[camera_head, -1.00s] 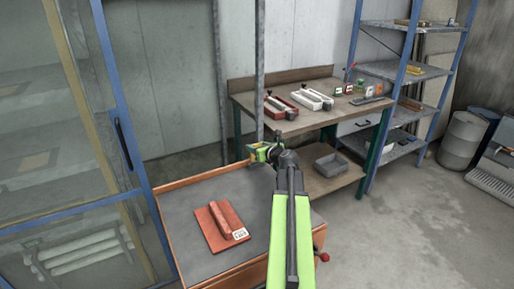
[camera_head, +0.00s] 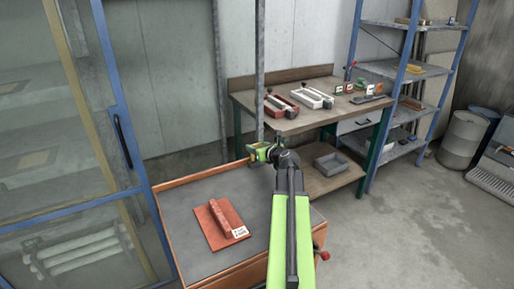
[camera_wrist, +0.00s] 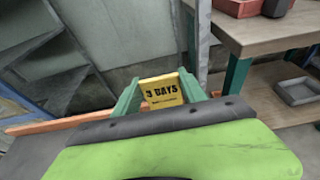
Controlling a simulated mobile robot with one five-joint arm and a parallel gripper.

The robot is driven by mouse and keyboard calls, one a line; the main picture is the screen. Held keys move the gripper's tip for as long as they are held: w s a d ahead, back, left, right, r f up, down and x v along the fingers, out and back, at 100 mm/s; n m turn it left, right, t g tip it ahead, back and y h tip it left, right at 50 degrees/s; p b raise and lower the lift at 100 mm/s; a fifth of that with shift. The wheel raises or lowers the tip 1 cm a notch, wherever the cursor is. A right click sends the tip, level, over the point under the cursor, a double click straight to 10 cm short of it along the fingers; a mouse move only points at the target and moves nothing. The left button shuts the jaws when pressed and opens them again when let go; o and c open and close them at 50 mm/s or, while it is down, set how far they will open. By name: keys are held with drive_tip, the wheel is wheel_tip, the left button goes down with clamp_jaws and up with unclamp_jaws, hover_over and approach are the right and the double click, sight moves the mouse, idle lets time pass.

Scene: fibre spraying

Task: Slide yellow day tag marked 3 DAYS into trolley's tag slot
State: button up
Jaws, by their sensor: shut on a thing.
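The yellow day tag (camera_wrist: 161,92) reads "3 DAYS" in the wrist view and stands between the two green fingers of my gripper (camera_wrist: 165,98). My gripper (camera_head: 262,152) is shut on it above the far edge of the trolley (camera_head: 262,268), at the far right part of its top. The trolley has a grey top with an orange rim, and its rim also shows in the wrist view (camera_wrist: 45,127). I cannot make out the tag slot in either view. A red mould with a small white label (camera_head: 221,222) lies on the trolley top.
A workbench (camera_head: 300,125) behind holds red and white moulds and several small tags (camera_head: 350,87). A grey tray (camera_head: 331,164) sits on its lower shelf. A blue-framed glass door (camera_head: 120,130) stands left. A vertical post (camera_head: 259,80) rises beyond my gripper.

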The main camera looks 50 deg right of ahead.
drive_tip(key=shift+f+b, duration=1.25)
drive_tip(key=shift+f, duration=0.1)
drive_tip(key=o, duration=1.4)
drive_tip(key=shift+s+r, duration=0.1)
